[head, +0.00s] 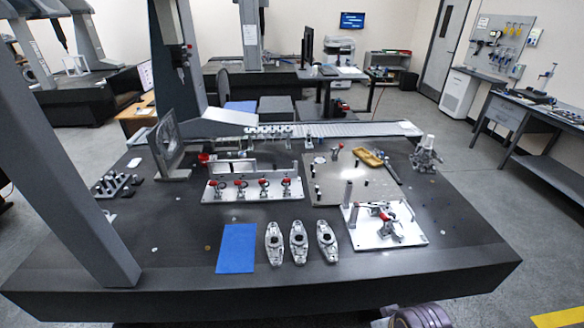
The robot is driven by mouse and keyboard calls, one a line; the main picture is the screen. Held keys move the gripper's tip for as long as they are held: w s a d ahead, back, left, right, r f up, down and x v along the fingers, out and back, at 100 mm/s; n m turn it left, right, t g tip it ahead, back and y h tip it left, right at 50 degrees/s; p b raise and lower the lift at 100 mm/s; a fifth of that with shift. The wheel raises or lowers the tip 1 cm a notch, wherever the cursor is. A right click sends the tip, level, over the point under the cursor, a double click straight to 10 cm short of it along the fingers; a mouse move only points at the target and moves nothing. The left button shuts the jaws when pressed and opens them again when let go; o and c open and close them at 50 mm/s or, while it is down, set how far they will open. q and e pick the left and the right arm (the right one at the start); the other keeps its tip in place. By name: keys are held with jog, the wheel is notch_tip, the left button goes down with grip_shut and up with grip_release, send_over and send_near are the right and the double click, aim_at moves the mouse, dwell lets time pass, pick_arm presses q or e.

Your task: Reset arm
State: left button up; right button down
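Neither of my grippers shows in the head view. A dark rounded piece at the bottom edge, right of centre, looks like a link of my own arm; no fingers show on it. The dark measuring table (330,280) fills the middle of the view. Three grey metal parts (298,243) lie side by side near its front edge, beside a blue mat (237,248). No gripper touches any of them.
A clamp fixture with red-tipped handles (254,188) and a grey plate (330,193) stand mid-table. A white plate with a clamp (400,235) sits at the right. A grey gantry column (70,150) rises at the left. The table's front right corner is clear.

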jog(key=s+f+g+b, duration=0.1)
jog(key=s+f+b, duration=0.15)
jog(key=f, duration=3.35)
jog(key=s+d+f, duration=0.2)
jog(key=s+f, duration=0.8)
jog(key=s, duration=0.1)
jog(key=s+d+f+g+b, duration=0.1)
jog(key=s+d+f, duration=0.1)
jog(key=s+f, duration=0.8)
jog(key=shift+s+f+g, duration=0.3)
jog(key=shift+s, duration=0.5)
